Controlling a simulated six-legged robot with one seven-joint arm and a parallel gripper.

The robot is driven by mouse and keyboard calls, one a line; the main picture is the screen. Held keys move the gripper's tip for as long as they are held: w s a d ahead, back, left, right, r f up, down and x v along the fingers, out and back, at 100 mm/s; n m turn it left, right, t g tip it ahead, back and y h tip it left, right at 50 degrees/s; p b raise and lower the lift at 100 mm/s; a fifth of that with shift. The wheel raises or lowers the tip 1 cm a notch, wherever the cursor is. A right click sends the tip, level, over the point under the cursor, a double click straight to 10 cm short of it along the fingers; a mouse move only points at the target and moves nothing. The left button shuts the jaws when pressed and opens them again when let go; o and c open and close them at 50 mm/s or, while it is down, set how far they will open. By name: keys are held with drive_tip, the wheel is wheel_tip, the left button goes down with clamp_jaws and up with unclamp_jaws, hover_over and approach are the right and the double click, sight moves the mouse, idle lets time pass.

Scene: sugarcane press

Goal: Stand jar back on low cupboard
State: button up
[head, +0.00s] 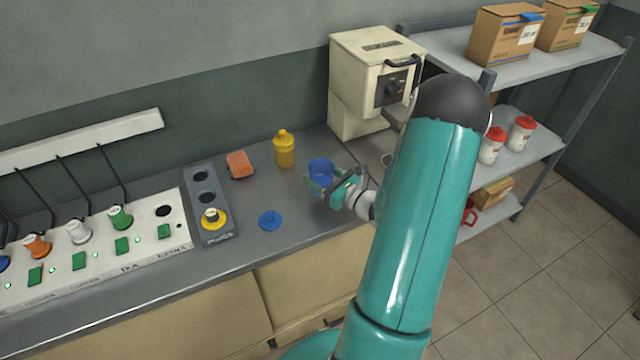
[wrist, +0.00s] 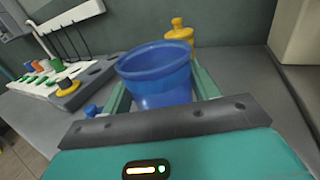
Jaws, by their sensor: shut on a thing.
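A blue open-topped jar (head: 321,172) is between the fingers of my gripper (head: 328,186), over the grey top of the low cupboard (head: 240,258). In the wrist view the jar (wrist: 157,75) fills the space between the green fingers, its rim up and looking roughly upright. My gripper is shut on it. The gripper body hides its base, so I cannot tell whether it touches the top. A round blue lid (head: 271,220) lies on the top to the left; part of it shows in the wrist view (wrist: 92,110).
A yellow bottle (head: 284,150) and an orange sponge-like block (head: 240,164) stand behind. A grey holder (head: 207,205) and a white switch panel (head: 100,248) are at left. A cream machine (head: 372,75) stands back right, beside a shelf rack (head: 540,55). The front middle top is clear.

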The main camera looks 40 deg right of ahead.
drive_tip(key=shift+w+d+f, duration=0.1)
drive_tip(key=shift+w+f, duration=0.1)
drive_tip(key=shift+f, duration=0.05)
drive_tip(key=shift+w+d+f, duration=0.1)
drive_tip(key=shift+w+f, duration=0.05)
drive_tip(key=shift+f, duration=1.55)
drive_tip(key=shift+f, duration=0.1)
drive_tip(key=o, duration=1.3)
